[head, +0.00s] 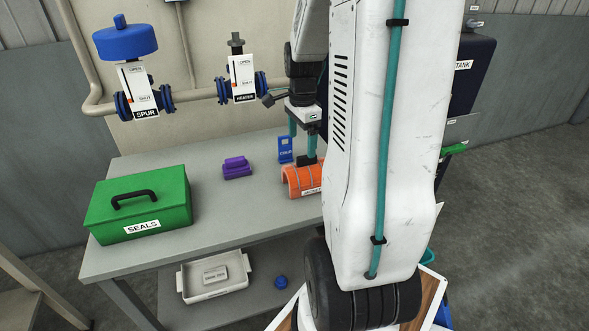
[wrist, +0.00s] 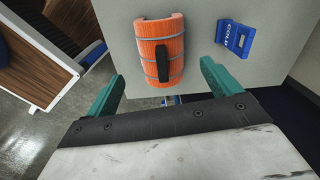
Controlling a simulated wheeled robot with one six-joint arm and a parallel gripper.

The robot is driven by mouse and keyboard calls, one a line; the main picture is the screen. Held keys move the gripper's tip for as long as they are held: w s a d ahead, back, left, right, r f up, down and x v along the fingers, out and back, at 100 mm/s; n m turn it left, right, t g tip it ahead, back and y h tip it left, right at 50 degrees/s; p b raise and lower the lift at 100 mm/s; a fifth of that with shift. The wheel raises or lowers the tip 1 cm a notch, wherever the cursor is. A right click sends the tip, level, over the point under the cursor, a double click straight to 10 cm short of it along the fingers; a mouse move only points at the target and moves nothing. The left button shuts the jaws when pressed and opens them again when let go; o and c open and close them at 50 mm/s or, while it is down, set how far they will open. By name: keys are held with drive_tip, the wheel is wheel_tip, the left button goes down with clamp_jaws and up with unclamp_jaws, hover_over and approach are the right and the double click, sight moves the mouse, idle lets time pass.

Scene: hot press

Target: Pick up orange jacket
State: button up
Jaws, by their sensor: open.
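The orange jacket (head: 300,181) is a half-round ribbed shell with grey bands and a label on its side. It lies arched side up on the grey table (head: 215,212), partly hidden behind my arm in the head view. In the wrist view the orange jacket (wrist: 162,50) shows a black handle (wrist: 163,63) on top. My gripper (wrist: 166,88) is open and empty, its teal fingers apart on either side of the jacket's near end in that view. In the head view my gripper (head: 302,142) is above the jacket; whether it touches cannot be told.
A blue COLD piece (head: 285,149) stands close behind the jacket. A purple block (head: 237,168) and a green SEALS box (head: 138,204) are further left on the table. A white tray (head: 215,277) and a blue knob (head: 281,281) are on the lower shelf. Valves line the wall.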

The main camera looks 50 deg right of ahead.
sight(307, 164)
drive_tip(key=shift+s+d+f+m, duration=0.2)
drive_tip(key=shift+d+f+m, duration=0.4)
drive_tip(key=shift+d+f, duration=0.4)
wheel_tip(307, 164, down, 7)
drive_tip(key=shift+s+a+f, duration=0.1)
drive_tip(key=shift+s+a, duration=0.05)
drive_tip(key=c, duration=1.2)
